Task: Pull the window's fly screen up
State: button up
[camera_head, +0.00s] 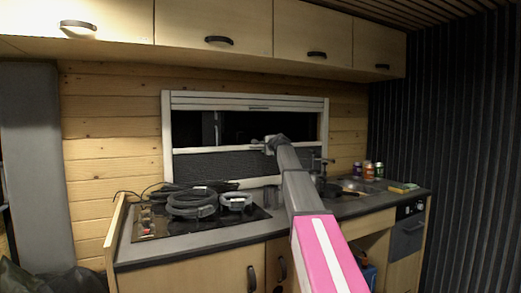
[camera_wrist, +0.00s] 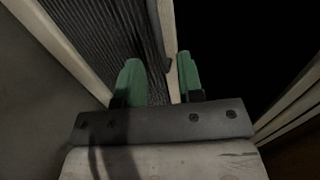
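The window (camera_head: 166,125) is in the wall behind the counter, with a pale frame. The fly screen (camera_head: 215,166) is dark and pleated and fills the lower part of the opening. Its pale top bar (camera_head: 212,150) runs across at mid height, with dark open window above it. My gripper (camera_head: 271,144) is at this bar, right of its middle. In the wrist view, the green fingers of my gripper (camera_wrist: 158,80) are apart. The pale bar (camera_wrist: 166,35) passes between them, closer to the right finger. The pleated screen (camera_wrist: 100,35) lies on the left. Finger contact with the bar is unclear.
Below the window is a counter with a hob (camera_head: 150,222), coiled black hoses (camera_head: 193,203), a sink (camera_head: 352,186), a tap (camera_head: 323,162) and several cans (camera_head: 368,170). Wooden cupboards (camera_head: 212,25) hang above the window. My arm reaches over the counter.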

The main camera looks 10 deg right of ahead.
jog(key=x, duration=0.5)
jog(key=shift+w+a, duration=0.1)
jog(key=shift+w, duration=0.15)
grip_shut()
notch_tip(320, 180, up, 18)
jog(key=shift+r, duration=0.1)
dwell(0.3)
grip_release()
